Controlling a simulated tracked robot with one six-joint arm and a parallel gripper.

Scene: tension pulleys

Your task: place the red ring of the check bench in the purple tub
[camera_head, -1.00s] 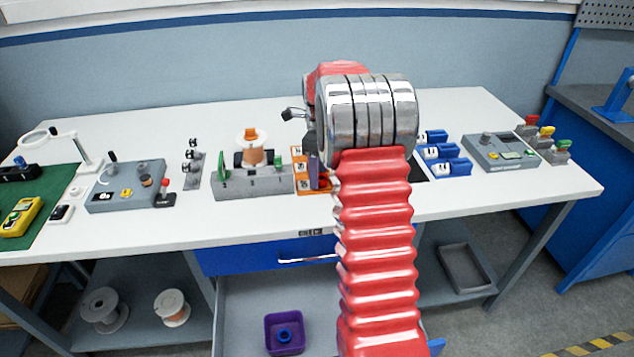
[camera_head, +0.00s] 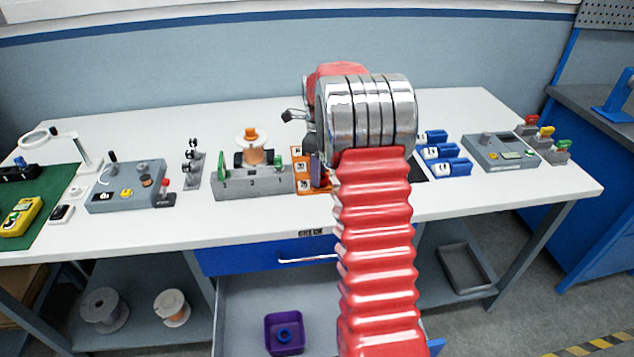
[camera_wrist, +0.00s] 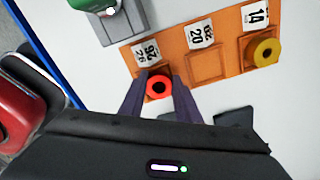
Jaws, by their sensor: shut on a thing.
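The red ring (camera_wrist: 158,88) is at the label-26 end of the orange rack (camera_wrist: 206,66), between the two dark purple fingers of my gripper (camera_wrist: 158,92). The gripper is shut on it. I cannot tell whether the ring is clear of its seat. In the head view my arm hides the ring and most of the gripper; one purple finger shows beside the orange rack (camera_head: 302,184).
A yellow ring (camera_wrist: 265,51) sits at the rack's label-14 place; the middle place is empty. A grey block with green brackets (camera_head: 250,184) stands left of the rack, and blue blocks (camera_head: 445,155) to its right. The open drawer (camera_head: 245,310) has free floor around the tub.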

